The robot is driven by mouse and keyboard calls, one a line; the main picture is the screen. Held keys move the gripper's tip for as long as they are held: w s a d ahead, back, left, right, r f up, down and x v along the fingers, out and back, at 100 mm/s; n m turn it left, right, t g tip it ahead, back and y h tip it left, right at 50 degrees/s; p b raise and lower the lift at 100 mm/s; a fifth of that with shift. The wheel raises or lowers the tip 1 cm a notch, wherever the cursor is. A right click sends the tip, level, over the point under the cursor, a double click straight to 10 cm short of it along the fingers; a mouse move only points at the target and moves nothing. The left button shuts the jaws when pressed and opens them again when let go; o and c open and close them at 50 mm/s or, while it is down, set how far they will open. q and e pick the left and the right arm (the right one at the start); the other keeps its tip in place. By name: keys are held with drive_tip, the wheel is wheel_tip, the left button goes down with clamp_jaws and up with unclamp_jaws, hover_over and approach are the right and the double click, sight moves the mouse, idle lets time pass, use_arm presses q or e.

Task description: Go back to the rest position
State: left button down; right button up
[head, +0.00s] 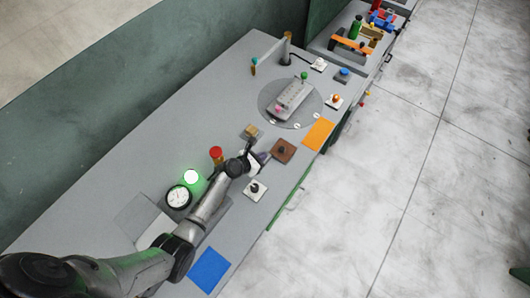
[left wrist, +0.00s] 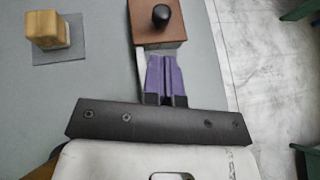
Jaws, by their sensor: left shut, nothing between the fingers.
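My left gripper (head: 262,158) is at the end of my left arm, which reaches in from the lower left over the grey bench. It is shut and empty, with purple parts at its tip. In the left wrist view its purple fingers (left wrist: 164,78) point at a brown square plate with a black knob (left wrist: 158,30). The same brown plate (head: 290,153) lies just right of the gripper in the head view; I cannot tell whether they touch. My right gripper is in neither view.
Near my left arm are a red button (head: 216,153), a lit green lamp (head: 191,177), a round dial (head: 179,196) and a white plate with a black knob (head: 255,190). A yellowish block (left wrist: 45,29) sits beside the gripper. A round disc (head: 270,103) bears a grey block.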

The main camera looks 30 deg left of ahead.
use_arm(q)
drive_tip(key=shift+p+v, duration=0.35)
drive_tip(key=shift+v, duration=0.5)
